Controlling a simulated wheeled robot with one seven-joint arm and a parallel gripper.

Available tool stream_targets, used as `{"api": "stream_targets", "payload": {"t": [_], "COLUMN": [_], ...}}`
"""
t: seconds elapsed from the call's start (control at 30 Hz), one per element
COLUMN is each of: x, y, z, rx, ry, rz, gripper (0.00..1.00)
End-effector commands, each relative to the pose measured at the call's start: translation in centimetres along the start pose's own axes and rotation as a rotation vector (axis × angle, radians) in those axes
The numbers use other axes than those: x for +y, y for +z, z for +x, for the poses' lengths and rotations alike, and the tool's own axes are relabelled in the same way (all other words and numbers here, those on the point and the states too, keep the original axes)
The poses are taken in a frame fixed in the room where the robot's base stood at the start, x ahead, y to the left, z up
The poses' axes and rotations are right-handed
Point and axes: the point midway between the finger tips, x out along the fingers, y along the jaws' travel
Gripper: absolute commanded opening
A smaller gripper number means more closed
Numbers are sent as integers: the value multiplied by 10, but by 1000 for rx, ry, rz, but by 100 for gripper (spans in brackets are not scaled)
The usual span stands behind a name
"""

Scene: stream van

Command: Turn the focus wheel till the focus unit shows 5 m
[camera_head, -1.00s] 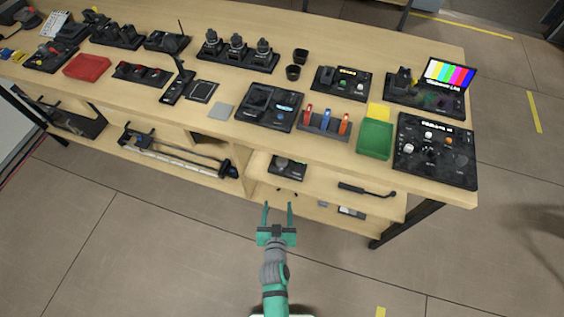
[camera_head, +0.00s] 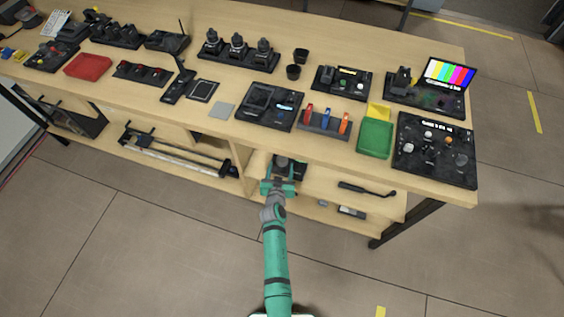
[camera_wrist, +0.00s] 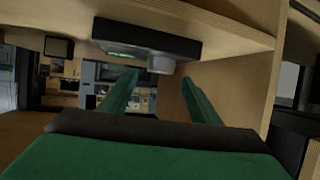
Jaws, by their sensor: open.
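The focus unit, seemingly the dark box (camera_head: 300,170) in the open bay below the table top, is partly hidden by my gripper (camera_head: 279,174). In the wrist view a black box (camera_wrist: 148,35) with a small green-lit display sits against a wooden board. A grey round wheel (camera_wrist: 160,65) sticks out of its lower right part. My gripper (camera_wrist: 158,80) is open, its two green fingers to either side of the wheel in the picture. I see no contact, and the gap in depth is hard to judge. The display's reading is too small and slanted to read.
A wooden side panel (camera_wrist: 228,85) stands close to the right finger in the wrist view. Several devices, a green tray (camera_head: 375,139) and a red tray (camera_head: 88,66) lie on the table top. A dark handled tool (camera_head: 366,189) lies on the shelf to the right.

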Motion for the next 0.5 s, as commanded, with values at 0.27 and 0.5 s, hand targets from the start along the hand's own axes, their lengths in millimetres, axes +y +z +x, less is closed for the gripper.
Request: {"api": "stream_targets", "payload": {"t": [0.27, 0.5], "x": [0, 1], "y": [0, 0], "z": [35, 44], "rx": [0, 0], "ry": [0, 1], "rz": [-1, 1], "gripper": [57, 57]}}
